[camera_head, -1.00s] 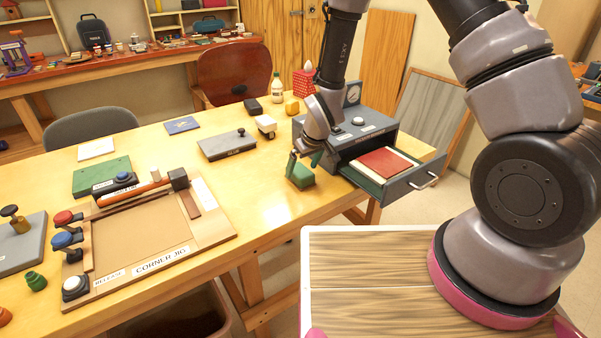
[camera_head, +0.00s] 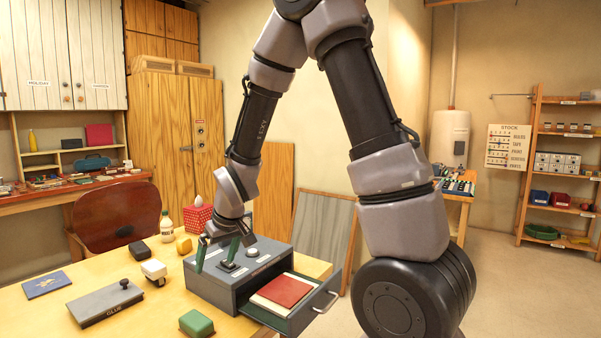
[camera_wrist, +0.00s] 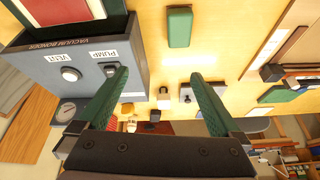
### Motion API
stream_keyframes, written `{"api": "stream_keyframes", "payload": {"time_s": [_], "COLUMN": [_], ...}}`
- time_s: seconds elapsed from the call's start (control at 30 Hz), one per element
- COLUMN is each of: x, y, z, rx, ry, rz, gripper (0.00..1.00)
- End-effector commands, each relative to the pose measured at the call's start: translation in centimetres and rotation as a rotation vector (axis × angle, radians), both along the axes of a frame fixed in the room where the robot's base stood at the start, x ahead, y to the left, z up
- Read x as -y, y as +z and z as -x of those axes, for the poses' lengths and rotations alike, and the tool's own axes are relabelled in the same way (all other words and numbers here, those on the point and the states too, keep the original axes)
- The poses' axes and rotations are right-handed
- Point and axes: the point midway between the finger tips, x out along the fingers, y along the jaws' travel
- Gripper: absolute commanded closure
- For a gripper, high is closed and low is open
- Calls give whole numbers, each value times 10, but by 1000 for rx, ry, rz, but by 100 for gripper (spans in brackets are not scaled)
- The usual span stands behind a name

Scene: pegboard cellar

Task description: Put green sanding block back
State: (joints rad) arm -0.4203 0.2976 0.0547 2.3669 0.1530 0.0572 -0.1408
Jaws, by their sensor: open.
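The green sanding block (camera_head: 196,323) rests on the yellow table, in front of the grey vacuum bonder box (camera_head: 215,291). It also shows at the top of the wrist view (camera_wrist: 179,26), clear of the fingers. My gripper (camera_head: 217,254) is open and empty, raised above the table beside the box top. Its two green fingers stand wide apart in the wrist view (camera_wrist: 160,76), with nothing between them but table further below. The box's drawer (camera_head: 322,306) is pulled out and holds a red sheet (camera_head: 284,291) on a pale one.
A grey glue box (camera_head: 105,302), a white-topped item (camera_head: 154,270), a yellow piece (camera_head: 183,245), a black piece (camera_head: 140,250) and a white bottle (camera_head: 166,228) stand on the table. A red chair (camera_head: 118,215) is behind it. The open drawer juts out to the right.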

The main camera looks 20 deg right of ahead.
Motion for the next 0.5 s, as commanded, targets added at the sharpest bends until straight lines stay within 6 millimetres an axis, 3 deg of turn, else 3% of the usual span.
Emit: {"api": "stream_keyframes", "payload": {"time_s": [0.03,0.2,0.37,0.5], "x": [17,70,115,148], "y": [31,111,174,218], "z": [-2,15,49,90], "rx": [18,30,46,60], "ry": [-55,-232,-389,-520], "rz": [-22,-90,-160,-227], "gripper": [0,0,0,0]}}
